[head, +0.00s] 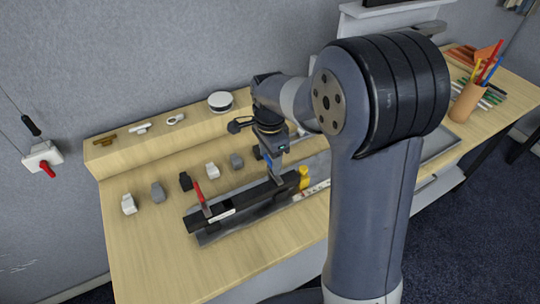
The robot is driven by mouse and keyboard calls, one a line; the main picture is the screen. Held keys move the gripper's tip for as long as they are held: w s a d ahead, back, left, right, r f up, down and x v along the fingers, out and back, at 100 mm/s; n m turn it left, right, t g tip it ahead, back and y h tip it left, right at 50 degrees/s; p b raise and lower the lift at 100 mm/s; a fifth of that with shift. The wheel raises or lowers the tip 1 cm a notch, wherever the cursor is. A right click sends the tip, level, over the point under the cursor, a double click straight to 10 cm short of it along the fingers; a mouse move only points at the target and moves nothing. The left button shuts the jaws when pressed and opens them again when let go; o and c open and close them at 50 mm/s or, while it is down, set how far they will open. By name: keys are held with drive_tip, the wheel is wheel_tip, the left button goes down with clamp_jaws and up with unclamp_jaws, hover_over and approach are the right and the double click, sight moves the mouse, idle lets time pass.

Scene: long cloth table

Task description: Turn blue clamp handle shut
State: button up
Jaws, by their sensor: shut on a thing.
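A long black clamping bar (238,203) lies on a grey metal base on the wooden table. A yellow knob-like piece (303,174) stands just right of the bar.
Several small white, grey and black blocks (158,192) stand left of and behind the bar. A raised shelf (140,150) at the back holds small parts and a round white item (220,101). A pencil cup (465,102) stands far right. The front left table is clear.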

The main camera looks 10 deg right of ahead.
sight(270, 160)
idle(0.4)
drive_tip(key=o, duration=1)
wheel_tip(270, 160, up, 11)
drive_tip(key=shift+f+b, duration=0.1)
drive_tip(key=shift+b, duration=0.25)
wheel_tip(270, 160, down, 11)
drive_tip(key=shift+r+p, duration=0.1)
drive_tip(key=shift+p, duration=0.25)
